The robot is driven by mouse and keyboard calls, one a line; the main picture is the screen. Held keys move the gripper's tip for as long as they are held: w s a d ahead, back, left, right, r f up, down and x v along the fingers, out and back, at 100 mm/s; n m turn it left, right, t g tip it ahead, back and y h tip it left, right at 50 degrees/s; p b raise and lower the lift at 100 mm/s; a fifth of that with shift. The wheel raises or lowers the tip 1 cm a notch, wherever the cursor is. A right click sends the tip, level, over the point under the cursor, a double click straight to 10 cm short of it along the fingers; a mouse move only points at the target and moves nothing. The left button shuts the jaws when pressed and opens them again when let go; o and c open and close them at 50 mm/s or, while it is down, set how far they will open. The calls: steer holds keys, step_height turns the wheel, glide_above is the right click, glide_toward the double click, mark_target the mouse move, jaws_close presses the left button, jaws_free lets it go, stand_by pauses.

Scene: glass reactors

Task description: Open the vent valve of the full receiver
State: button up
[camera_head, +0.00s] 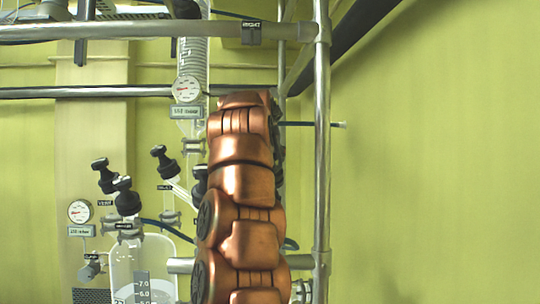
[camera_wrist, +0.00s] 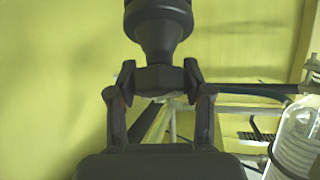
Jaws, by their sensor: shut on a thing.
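In the wrist view my gripper (camera_wrist: 158,80) is shut on the base of a black valve knob (camera_wrist: 158,25). The knob's top runs out of the picture and no label on it shows. In the head view my copper arm hides the gripper and what it holds. A glass receiver (camera_head: 125,262) with a scale marked 7.0 and 6.0 stands at lower left; its lower part is cut off. Above it are black valve knobs, one (camera_head: 104,176) near a VENT label (camera_head: 105,203) and another (camera_head: 126,197) in front. Any receiver behind my arm is hidden.
A black knob (camera_head: 164,160) stands above an INLET label (camera_head: 165,187). Round gauges hang at left (camera_head: 79,211) and upper middle (camera_head: 187,89). A steel post (camera_head: 322,150) stands close right of my arm. A RIGHT sign (camera_head: 252,27) hangs on the top rail.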

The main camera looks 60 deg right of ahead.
steer(key=shift+n+t+y+p, duration=0.3)
steer(key=shift+n+t+p, duration=0.15)
steer(key=shift+n, duration=0.45)
steer(key=shift+r+n+t, duration=0.1)
steer(key=shift+n+t, duration=0.15)
steer(key=shift+n, duration=0.15)
steer(key=n+p, duration=0.1)
steer(key=n+t+y+p, duration=0.1)
steer(key=p, duration=0.1)
steer(key=shift+a+r+n, duration=0.1)
steer(key=shift+r+n, duration=0.05)
steer(key=shift+n, duration=0.15)
steer(key=n+t+y+p, duration=0.1)
steer(key=n+p, duration=0.1)
steer(key=p, duration=0.1)
steer(key=shift+n+y+p, duration=0.3)
steer(key=shift+n+y, duration=0.1)
steer(key=shift+f+n+t+p, duration=0.25)
steer(key=shift+n+t+p, duration=0.05)
steer(key=o, duration=1.2)
steer(key=shift+c, duration=0.2)
